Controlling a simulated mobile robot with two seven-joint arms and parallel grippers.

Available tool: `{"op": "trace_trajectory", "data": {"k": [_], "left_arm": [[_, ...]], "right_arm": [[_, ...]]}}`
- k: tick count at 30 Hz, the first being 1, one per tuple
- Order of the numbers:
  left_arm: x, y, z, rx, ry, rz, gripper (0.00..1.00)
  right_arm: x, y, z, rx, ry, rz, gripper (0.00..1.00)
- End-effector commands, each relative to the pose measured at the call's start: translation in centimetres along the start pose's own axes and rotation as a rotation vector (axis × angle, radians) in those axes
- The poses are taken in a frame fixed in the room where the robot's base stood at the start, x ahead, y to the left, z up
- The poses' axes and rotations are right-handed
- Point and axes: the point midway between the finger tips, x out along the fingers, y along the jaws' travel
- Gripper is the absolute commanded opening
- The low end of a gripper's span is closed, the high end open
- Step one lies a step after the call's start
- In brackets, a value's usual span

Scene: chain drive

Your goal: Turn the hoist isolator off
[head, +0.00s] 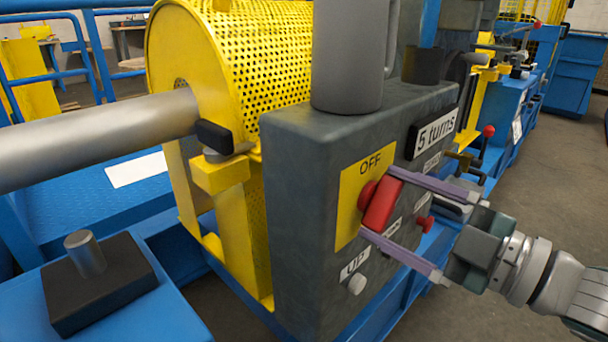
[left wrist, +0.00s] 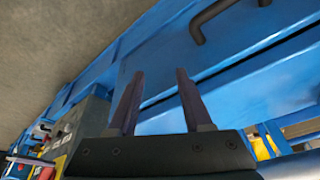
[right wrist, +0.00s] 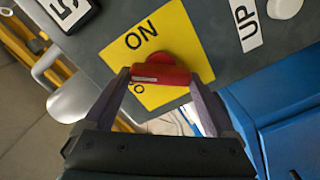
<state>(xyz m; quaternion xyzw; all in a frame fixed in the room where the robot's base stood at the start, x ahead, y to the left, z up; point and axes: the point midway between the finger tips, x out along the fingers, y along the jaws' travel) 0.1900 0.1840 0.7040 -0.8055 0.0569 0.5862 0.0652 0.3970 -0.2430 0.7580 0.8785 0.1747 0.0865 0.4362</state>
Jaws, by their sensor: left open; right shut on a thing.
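The hoist isolator is a red rotary handle (head: 380,205) on a yellow plate (head: 350,187) on the face of a dark grey control box (head: 300,190). The plate reads OFF at its top in the head view. In the right wrist view the red handle (right wrist: 160,75) lies across the yellow plate (right wrist: 186,30), with ON readable beside it and other lettering partly covered. My right gripper (head: 380,205) is shut on the red handle, one finger on each side. My left gripper (left wrist: 158,100) is open and empty, facing blue panels; it is not seen in the head view.
Floor (head: 545,200) is clear at right.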

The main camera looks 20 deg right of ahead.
Motion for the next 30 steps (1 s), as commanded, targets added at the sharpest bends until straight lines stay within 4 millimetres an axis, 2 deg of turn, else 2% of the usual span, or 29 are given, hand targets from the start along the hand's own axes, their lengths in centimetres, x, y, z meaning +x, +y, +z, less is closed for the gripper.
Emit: {"op": "trace_trajectory", "data": {"k": [15, 24, 30], "left_arm": [[0.28, 0.27, 0.02, -0.010, 0.002, 0.008, 0.50], [0.50, 0.26, 0.09, -0.009, 0.002, 0.007, 0.50], [0.56, 0.18, 0.13, -0.006, 0.001, 0.005, 0.50]], "right_arm": [[0.00, -0.21, 0.01, -0.452, 0.002, 0.002, 0.34], [0.00, -0.25, 0.02, -0.609, 0.003, 0.002, 0.34], [0.01, -0.22, 0.02, -0.654, 0.003, 0.002, 0.34]]}}
